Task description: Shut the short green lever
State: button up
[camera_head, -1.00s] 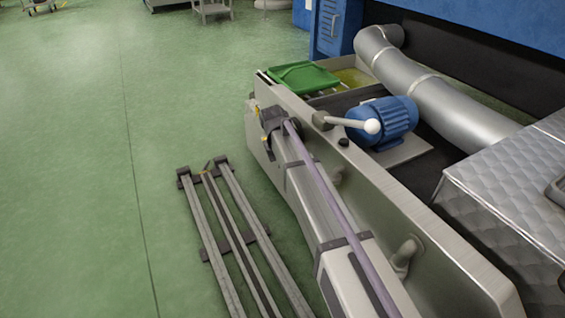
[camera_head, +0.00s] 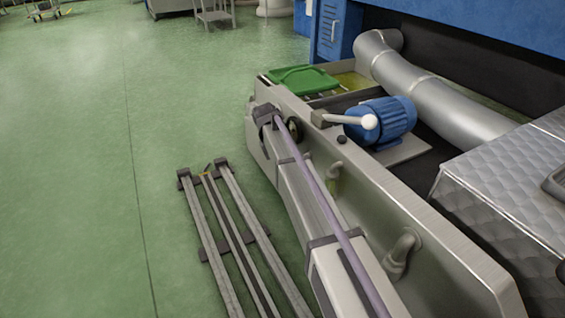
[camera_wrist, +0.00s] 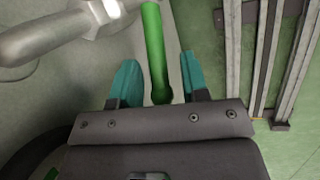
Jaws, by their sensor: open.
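The short green lever (camera_wrist: 154,45) shows in the wrist view as a slim rounded bar. It runs down from the top edge beside a metal pipe fitting, and its near end lies between my fingers. My gripper (camera_wrist: 159,63) has two teal fingers, open, one on each side of the lever. A gap shows on both sides, with no clear contact. In the head view, neither the lever nor my fingers can be made out.
A grey metal pipe (camera_wrist: 45,37) with a hex fitting lies close left of my fingers. In the head view, a steel trough wall (camera_head: 440,240) runs beside my arm, with a blue motor (camera_head: 385,120), a white-knobbed handle (camera_head: 345,120) and a green tray (camera_head: 300,78).

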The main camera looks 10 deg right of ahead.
jog(key=p+v, duration=1)
jog(key=shift+r, duration=0.35)
jog(key=shift+c, duration=0.2)
